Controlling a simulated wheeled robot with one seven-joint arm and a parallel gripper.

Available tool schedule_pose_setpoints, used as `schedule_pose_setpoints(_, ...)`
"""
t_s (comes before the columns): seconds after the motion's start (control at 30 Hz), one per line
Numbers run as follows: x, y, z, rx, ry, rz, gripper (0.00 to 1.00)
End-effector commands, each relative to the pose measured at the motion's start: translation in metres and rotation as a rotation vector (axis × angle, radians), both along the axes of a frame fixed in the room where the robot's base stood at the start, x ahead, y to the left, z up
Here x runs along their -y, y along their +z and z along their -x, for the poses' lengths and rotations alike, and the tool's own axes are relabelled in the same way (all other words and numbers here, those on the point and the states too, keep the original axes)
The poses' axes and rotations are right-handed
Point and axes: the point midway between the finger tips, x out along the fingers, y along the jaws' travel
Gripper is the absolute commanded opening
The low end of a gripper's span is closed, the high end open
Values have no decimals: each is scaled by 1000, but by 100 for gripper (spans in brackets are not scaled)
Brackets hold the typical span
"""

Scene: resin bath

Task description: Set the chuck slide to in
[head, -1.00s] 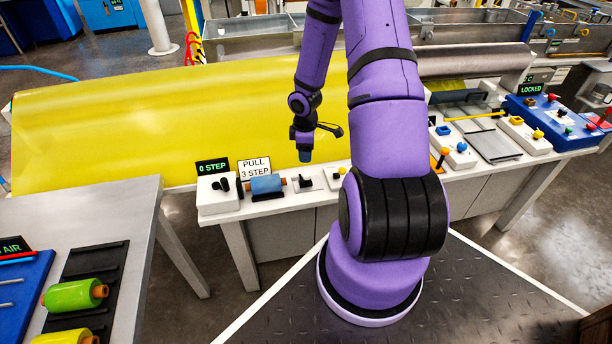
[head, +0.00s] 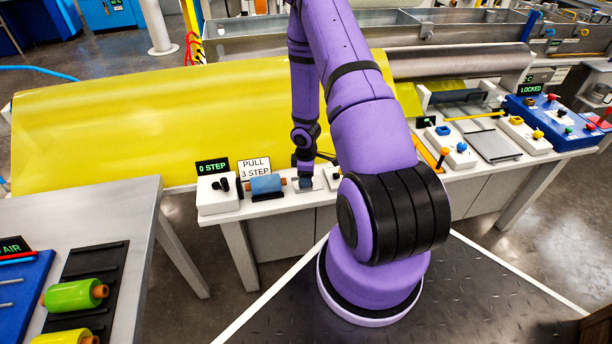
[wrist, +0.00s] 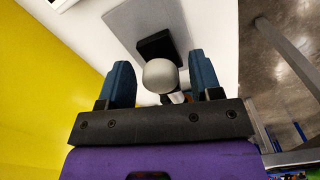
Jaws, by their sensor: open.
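What looks like the chuck slide is a small unit on a grey plate (wrist: 130,25) with a black block (wrist: 156,45) and a rounded light grey knob (wrist: 160,75). My gripper (wrist: 162,82) is open, with one blue finger on each side of the knob. I cannot tell whether either finger touches it. In the head view my gripper (head: 305,184) is down at this unit, just right of the blue roll, and hides most of it. The slide's setting cannot be read.
A blue roll (head: 266,184) with orange ends sits close to the left. Beyond it stand a white box (head: 217,198) and signs reading "0 STEP" (head: 212,167) and "PULL 3 STEP" (head: 255,168). A yellow sheet (head: 150,125) rises behind. More controls (head: 460,155) lie right of my arm.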

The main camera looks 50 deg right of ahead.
Motion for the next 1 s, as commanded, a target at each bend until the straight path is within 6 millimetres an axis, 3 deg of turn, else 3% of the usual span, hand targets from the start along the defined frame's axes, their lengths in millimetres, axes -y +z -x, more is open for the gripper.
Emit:
schedule_pose_setpoints(0.3,0,-2,0,0,-1,1,58)
schedule_pose_setpoints(0.57,0,-2,0,0,-1,1,1)
schedule_pose_setpoints(0.77,-4,-2,-3,1,1,1,0)
schedule_pose_setpoints(1.0,-30,-2,-21,1,1,-1,0)
